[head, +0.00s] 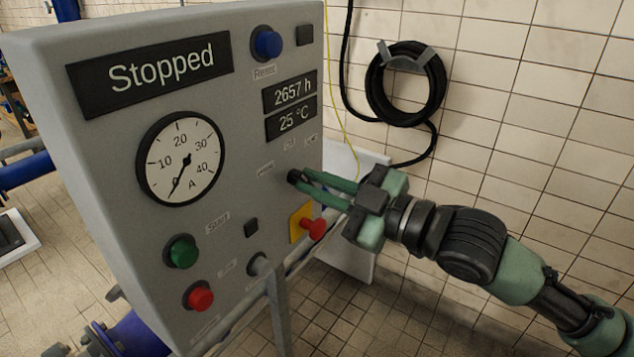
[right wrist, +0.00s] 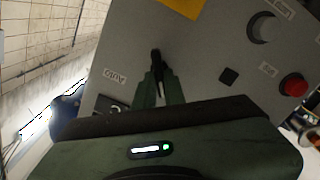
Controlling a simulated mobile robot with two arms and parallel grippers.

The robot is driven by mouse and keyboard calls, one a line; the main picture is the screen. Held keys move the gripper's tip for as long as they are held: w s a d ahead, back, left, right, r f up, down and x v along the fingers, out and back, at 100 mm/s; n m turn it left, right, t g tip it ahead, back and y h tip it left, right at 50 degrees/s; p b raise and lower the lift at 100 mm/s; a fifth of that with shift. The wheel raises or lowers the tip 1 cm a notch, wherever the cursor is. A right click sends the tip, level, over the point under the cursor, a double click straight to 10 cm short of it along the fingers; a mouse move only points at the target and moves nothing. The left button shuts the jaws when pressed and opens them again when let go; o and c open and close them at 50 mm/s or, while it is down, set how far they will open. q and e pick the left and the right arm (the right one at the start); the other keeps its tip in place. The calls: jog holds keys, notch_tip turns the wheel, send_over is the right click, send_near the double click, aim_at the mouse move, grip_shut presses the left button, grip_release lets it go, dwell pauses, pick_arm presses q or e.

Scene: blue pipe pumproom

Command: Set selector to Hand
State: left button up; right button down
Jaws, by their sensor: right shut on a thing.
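The selector (head: 294,176) is a small black knob on the right part of the grey control panel's face. Small labels sit around it; one on its left appears to read Hand (head: 266,169). My right gripper (head: 301,181) reaches in from the right, its green fingers shut on the selector. In the right wrist view the black selector (right wrist: 155,56) shows at the fingertips (right wrist: 158,78), with an AUTO label (right wrist: 114,76) to the left. The fingers partly cover the knob, so I cannot tell which way it points. My left gripper is not in view.
The panel (head: 130,232) reads Stopped. A red emergency button on a yellow plate (head: 299,222) sits just below my right fingers. Green (head: 182,252) and red (head: 199,297) buttons are lower left. A black hose coil (head: 406,84) hangs on the tiled wall behind.

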jog(key=shift+n, duration=0.6)
jog(key=c, duration=1.5)
grip_release()
jog(key=shift+a, duration=0.1)
jog(key=shift+s+d+f, duration=0.1)
jog(key=shift+s+d, duration=0.2)
jog(key=shift+d, duration=0.2)
jog(key=b+v, duration=0.2)
jog(key=v, duration=0.4)
jog(key=shift+s+d, duration=0.25)
